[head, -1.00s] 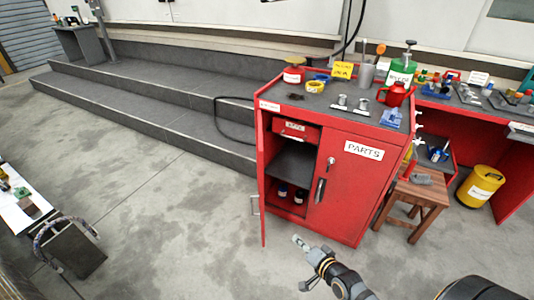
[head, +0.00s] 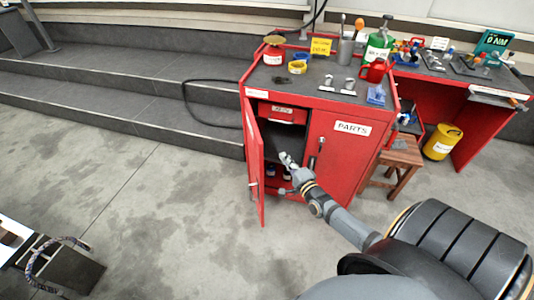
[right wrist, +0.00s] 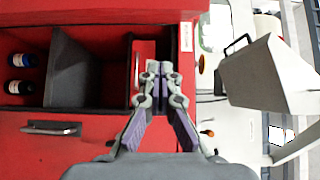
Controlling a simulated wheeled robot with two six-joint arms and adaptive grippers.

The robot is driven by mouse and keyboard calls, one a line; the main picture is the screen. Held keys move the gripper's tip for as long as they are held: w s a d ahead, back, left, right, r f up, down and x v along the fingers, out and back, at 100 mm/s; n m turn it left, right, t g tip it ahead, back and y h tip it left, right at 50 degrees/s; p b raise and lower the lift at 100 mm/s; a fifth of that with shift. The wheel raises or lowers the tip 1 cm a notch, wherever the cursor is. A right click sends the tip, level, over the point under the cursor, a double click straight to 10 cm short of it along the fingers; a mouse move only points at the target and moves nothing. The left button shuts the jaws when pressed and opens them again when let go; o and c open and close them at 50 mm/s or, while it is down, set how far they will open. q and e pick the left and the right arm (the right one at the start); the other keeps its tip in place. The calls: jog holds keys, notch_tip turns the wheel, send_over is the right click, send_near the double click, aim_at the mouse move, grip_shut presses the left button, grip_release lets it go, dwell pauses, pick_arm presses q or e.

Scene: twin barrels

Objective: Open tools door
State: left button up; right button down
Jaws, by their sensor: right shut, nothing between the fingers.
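The red cabinet (head: 330,103) stands in the middle of the head view. Its left door (head: 254,165) stands open and swung outward, seen at a steep angle with a handle on its outer face. The right door, labelled PARTS (head: 351,128), is closed. My right gripper (head: 286,159) is shut and empty in front of the open compartment. In the right wrist view the gripper (right wrist: 158,72) is in front of the compartment, near a red drawer (right wrist: 145,62); contact cannot be told. My left gripper is out of view.
A wooden stool (head: 398,158) and yellow bucket (head: 441,143) stand to the right. Grey steps (head: 110,95) run behind. Open floor (head: 170,200) lies left of the door.

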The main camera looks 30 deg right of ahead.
jog(key=w+a, duration=0.3)
jog(key=w, duration=0.3)
jog(key=shift+w+a+b, duration=0.15)
jog(key=shift+w+b, duration=0.05)
jog(key=shift+b, duration=0.15)
